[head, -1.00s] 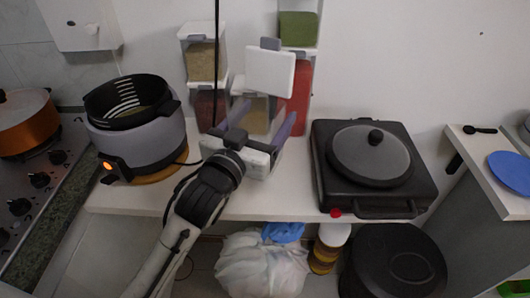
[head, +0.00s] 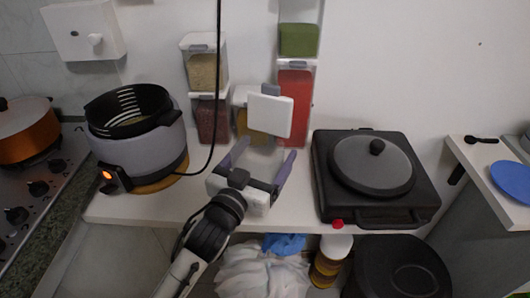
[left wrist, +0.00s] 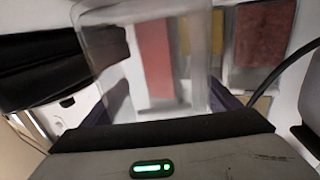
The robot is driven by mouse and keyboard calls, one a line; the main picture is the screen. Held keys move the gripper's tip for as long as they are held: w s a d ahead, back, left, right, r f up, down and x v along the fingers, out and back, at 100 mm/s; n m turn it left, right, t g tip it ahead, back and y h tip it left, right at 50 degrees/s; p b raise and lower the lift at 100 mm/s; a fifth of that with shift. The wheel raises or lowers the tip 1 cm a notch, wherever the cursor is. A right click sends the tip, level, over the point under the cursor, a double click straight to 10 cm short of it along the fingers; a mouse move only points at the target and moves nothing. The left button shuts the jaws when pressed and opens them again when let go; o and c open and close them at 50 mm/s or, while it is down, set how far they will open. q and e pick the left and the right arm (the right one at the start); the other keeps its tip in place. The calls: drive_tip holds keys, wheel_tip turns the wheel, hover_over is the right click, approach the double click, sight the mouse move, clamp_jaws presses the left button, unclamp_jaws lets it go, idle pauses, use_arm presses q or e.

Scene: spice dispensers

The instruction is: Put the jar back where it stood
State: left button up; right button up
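A clear jar with a white lid (head: 270,115) stands out between the fingers of my left gripper (head: 262,158), in front of the other spice jars. The jar's clear wall (left wrist: 190,45) also shows in the left wrist view, with a dark finger on each side. The left gripper is shut on it; I see no contents in it. Behind it is a short jar with yellowish contents (head: 241,123), partly hidden by the held jar. Whether the held jar touches anything below is hidden. My right gripper is not in view.
A green-filled jar (head: 299,40) stands on a tall red one (head: 294,105). At left, a tan-filled jar (head: 203,71) stands on a dark red one (head: 212,118). A cooker (head: 135,135) stands left and a black griddle (head: 370,175) right. A cable hangs near the left stack.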

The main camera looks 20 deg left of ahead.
sight(258, 172)
use_arm(q)
drive_tip(key=shift+o, duration=0.7)
drive_tip(key=shift+r, duration=0.1)
drive_tip(key=shift+s+r, duration=0.1)
drive_tip(key=s+a+b, duration=0.1)
drive_tip(key=s, duration=1)
drive_tip(key=shift+s+a, duration=0.2)
drive_tip(key=shift+s, duration=0.2)
drive_tip(key=shift+c, duration=0.4)
